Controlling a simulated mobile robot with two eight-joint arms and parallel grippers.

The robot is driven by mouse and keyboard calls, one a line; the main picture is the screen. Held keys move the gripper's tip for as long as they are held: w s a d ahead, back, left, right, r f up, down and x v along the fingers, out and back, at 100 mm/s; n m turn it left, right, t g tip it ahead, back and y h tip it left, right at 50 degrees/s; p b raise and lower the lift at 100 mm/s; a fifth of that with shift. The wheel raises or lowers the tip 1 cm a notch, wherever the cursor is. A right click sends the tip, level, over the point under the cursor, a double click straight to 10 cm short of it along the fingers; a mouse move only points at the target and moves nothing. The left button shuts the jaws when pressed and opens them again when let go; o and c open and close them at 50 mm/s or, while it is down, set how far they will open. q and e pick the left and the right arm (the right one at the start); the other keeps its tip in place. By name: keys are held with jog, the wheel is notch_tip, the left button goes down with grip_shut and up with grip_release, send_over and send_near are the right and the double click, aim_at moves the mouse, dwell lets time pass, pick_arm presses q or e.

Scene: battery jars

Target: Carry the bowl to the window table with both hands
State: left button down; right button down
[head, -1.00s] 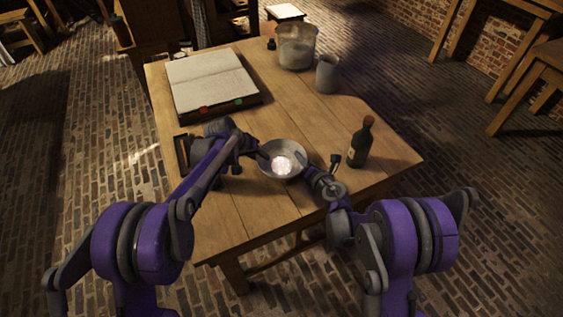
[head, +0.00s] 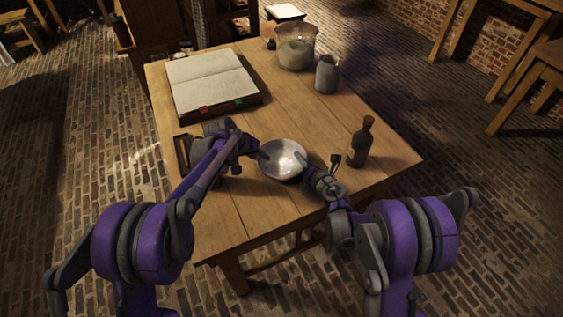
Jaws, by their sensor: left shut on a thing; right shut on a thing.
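A shallow metal bowl (head: 283,161) is at the front middle of the wooden table (head: 225,205). My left gripper (head: 262,155) is shut on the bowl's left rim. My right gripper (head: 302,162) is shut on its right rim. The bowl looks level; whether it touches the tabletop or hangs just above it I cannot tell. The fingertips are small and partly hidden against the rim. Which table is the window table I cannot tell.
A dark bottle (head: 361,142) stands close to my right gripper. A large open book (head: 211,82), a glass jar (head: 296,48) and a grey mug (head: 327,74) stand further back. A dark tray (head: 183,153) lies by my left arm. Other wooden furniture (head: 530,80) stands at right.

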pick_arm(q)
jog(key=shift+w+a, duration=0.1)
jog(key=shift+a, duration=0.1)
